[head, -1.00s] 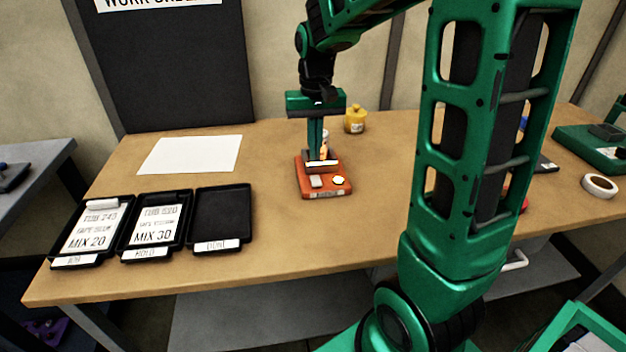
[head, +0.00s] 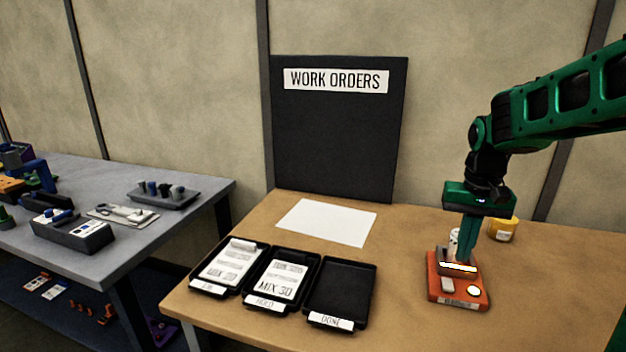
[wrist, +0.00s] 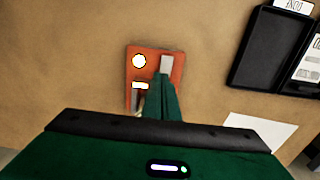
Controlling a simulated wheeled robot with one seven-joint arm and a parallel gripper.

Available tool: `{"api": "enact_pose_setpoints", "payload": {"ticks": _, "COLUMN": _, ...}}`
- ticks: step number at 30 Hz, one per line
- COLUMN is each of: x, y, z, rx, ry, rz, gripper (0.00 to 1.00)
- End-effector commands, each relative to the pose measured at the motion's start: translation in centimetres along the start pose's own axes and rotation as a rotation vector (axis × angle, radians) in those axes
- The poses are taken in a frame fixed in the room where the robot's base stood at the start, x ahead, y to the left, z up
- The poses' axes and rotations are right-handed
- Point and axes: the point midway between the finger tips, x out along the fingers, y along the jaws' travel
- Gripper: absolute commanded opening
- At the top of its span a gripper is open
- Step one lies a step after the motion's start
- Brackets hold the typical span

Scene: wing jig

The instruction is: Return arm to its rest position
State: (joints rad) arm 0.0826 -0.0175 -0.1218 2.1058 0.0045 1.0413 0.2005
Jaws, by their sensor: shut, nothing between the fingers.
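My arm is green and black and reaches in from the right in the head view. My gripper (head: 467,256) points down with its fingers together and nothing between them. It is over or just behind an orange-red device (head: 459,303) with a round lit button and a lit bar. In the wrist view, the fingers (wrist: 162,90) overlap the same orange device (wrist: 175,68) and hide part of it. I cannot tell whether the fingertips touch it. A small white and orange item stands behind the fingers, partly hidden.
A yellow pot (head: 502,230) stands behind the device. Three black trays (head: 341,291) sit at the front left, the right one empty. A white sheet (head: 326,222) lies behind them, before a black board (head: 340,130). A grey side table (head: 150,240) holds several parts.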

Motion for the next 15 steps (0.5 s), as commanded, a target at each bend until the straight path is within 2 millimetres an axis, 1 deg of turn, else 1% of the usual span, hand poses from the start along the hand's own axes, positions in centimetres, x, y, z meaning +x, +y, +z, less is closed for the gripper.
{"api": "enact_pose_setpoints", "payload": {"ticks": 4, "x": -0.5, "y": 3.7, "z": 4.4, "rx": 0.041, "ry": 0.005, "rz": 0.002, "gripper": 0.00}}
{"api": "enact_pose_setpoints", "payload": {"ticks": 5, "x": -0.5, "y": 4.5, "z": 5.5, "rx": 0.050, "ry": 0.005, "rz": 0.003, "gripper": 0.00}}
{"api": "enact_pose_setpoints", "payload": {"ticks": 6, "x": -0.4, "y": 5.5, "z": 7.0, "rx": 0.061, "ry": 0.005, "rz": 0.003, "gripper": 0.00}}
{"api": "enact_pose_setpoints", "payload": {"ticks": 8, "x": -0.2, "y": 6.9, "z": 9.2, "rx": 0.077, "ry": 0.004, "rz": 0.003, "gripper": 0.00}}
{"api": "enact_pose_setpoints", "payload": {"ticks": 9, "x": 0.0, "y": 7.8, "z": 10.7, "rx": 0.087, "ry": 0.003, "rz": 0.002, "gripper": 0.00}}
{"api": "enact_pose_setpoints", "payload": {"ticks": 12, "x": 0.8, "y": 9.7, "z": 14.3, "rx": 0.111, "ry": 0.000, "rz": -0.001, "gripper": 0.00}}
{"api": "enact_pose_setpoints", "payload": {"ticks": 15, "x": 1.6, "y": 10.9, "z": 17.2, "rx": 0.128, "ry": -0.003, "rz": -0.004, "gripper": 0.00}}
